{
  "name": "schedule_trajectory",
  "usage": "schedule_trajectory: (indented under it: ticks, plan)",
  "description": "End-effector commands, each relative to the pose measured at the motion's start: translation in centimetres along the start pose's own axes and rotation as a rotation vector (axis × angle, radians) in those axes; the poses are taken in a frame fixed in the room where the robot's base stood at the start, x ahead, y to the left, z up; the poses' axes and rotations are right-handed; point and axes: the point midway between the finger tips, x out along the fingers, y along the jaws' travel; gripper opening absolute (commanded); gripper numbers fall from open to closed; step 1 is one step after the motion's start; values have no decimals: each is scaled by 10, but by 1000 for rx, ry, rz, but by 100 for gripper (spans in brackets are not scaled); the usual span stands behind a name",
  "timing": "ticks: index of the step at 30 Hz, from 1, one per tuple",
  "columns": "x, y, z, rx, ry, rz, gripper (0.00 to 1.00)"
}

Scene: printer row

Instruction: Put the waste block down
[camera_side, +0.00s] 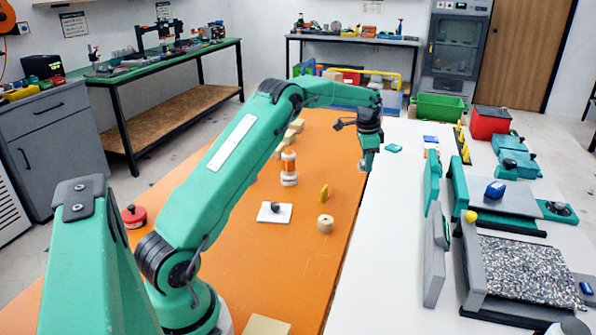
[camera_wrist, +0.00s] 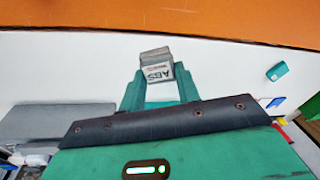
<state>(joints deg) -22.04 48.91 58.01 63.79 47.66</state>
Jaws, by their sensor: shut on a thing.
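The waste block (camera_wrist: 156,68), a small grey block with a white label reading ABS, is between my fingers in the wrist view. My gripper (camera_wrist: 160,88) is shut on it. In the side view my gripper (camera_side: 367,160) points down at the far part of the work area, near the line where the orange table top meets the white one. The block shows there only as a small grey patch (camera_side: 364,167) under the fingers. I cannot tell exactly how high it is above the surface.
A small teal piece (camera_side: 393,148) lies on the white top (camera_side: 385,230), right of my gripper. A green bin (camera_side: 440,107) and a red bin (camera_side: 488,122) stand beyond. Printers fill the right side. On the orange top (camera_side: 290,270) stand an orange-white bottle (camera_side: 289,170) and a spool (camera_side: 325,223).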

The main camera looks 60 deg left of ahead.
Motion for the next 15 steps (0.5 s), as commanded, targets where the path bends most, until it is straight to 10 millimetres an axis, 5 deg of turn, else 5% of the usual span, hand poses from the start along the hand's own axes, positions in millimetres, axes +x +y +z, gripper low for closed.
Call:
schedule_trajectory:
  ticks: [15]
  plan:
    - [-32,44,40,-245,-12,11,8]
